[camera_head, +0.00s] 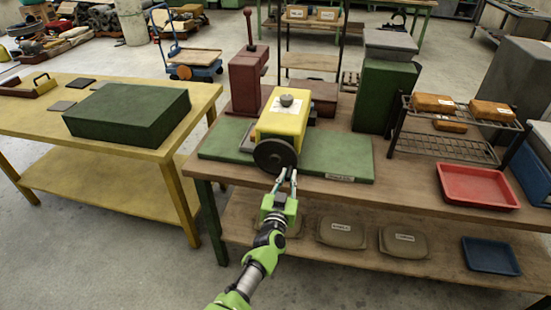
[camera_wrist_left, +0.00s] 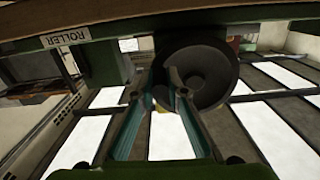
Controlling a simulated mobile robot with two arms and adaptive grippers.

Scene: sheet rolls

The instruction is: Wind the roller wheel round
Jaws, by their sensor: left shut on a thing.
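The roller wheel (camera_head: 268,153) is a dark round disc on the front of a yellow machine (camera_head: 284,116) with a dark knob on top. The machine stands on a green base plate (camera_head: 337,151) on the brown workbench. My left gripper (camera_head: 285,178) reaches up from below, and its fingertips meet the lower right of the wheel. In the left wrist view the fingers (camera_wrist_left: 176,88) converge at the left edge of the wheel (camera_wrist_left: 211,75). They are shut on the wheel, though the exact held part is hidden. My right gripper is not in view.
A red upright machine (camera_head: 245,82) stands behind on the left, a green block (camera_head: 385,95) behind on the right. A wire rack (camera_head: 445,148) with orange packs and a red tray (camera_head: 477,185) are further right. A yellow table (camera_head: 100,146) stands left across a gap.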

